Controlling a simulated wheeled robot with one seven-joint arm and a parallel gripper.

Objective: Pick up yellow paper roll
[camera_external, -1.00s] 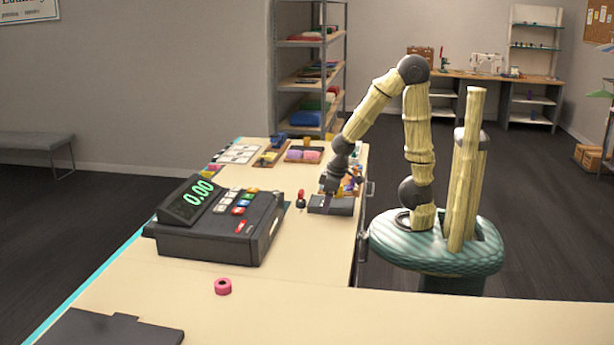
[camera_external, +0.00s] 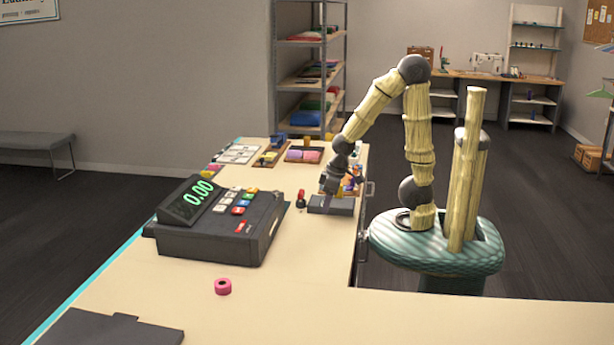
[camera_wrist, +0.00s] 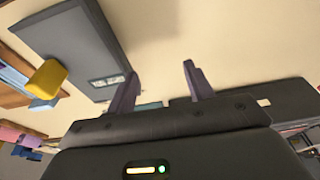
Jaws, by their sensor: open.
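No yellow paper roll can be made out for sure. In the wrist view a small yellow rounded piece (camera_wrist: 47,78) shows at the left, beside a flat grey box (camera_wrist: 75,42); I cannot tell whether it is the roll. My gripper (camera_wrist: 160,82) is open, with nothing between its two fingers and bare tabletop beyond them. In the external view my gripper (camera_external: 329,186) is low over the counter, just behind the dark box (camera_external: 331,206). Its fingertips are too small there to tell whether they touch anything. Small colourful items (camera_external: 352,184) stand beside it, partly hidden.
A cash register (camera_external: 218,225) stands on the counter left of my gripper. A small red-topped item (camera_external: 301,199) is between them. Trays with coloured pieces (camera_external: 303,155) are at the back. The front counter (camera_external: 300,300) is mostly clear.

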